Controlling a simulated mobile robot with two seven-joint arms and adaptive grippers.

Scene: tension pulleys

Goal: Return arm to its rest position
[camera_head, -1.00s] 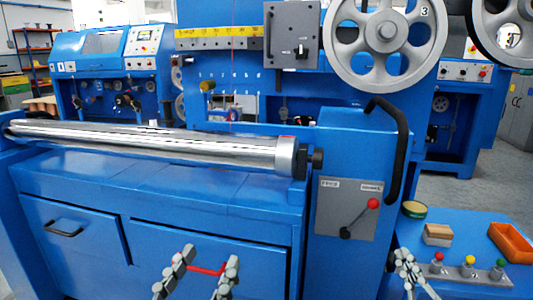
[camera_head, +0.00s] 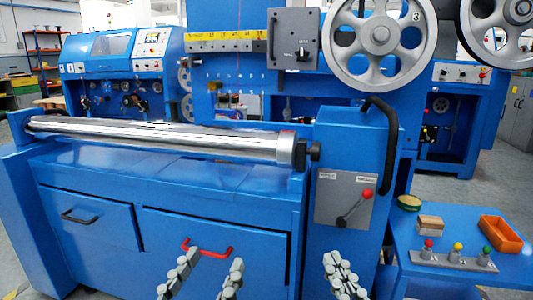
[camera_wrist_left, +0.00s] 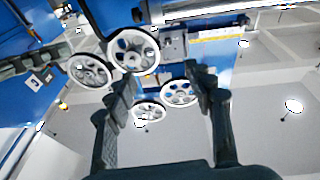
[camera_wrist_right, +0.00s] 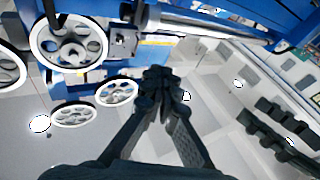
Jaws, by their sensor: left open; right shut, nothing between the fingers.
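My left gripper (camera_head: 204,275) is at the bottom of the head view, its two fingers apart with nothing between them, in front of the blue cabinet's lower panel. In the left wrist view its fingers (camera_wrist_left: 165,95) are spread wide and empty. My right gripper (camera_head: 343,274) is at the bottom of the head view, right of the left one, in front of the machine's blue column. In the right wrist view its fingertips (camera_wrist_right: 161,88) meet with nothing held. Both grippers appear clear of the machine.
A blue machine bears a shiny roller (camera_head: 165,138), a red-knobbed lever (camera_head: 355,206) and grey pulley wheels (camera_head: 379,38). A blue side table (camera_head: 420,227) at right holds an orange tray (camera_head: 501,234), a block, a round tin and a panel of coloured knobs. A red handle (camera_head: 206,248) lies behind my left gripper.

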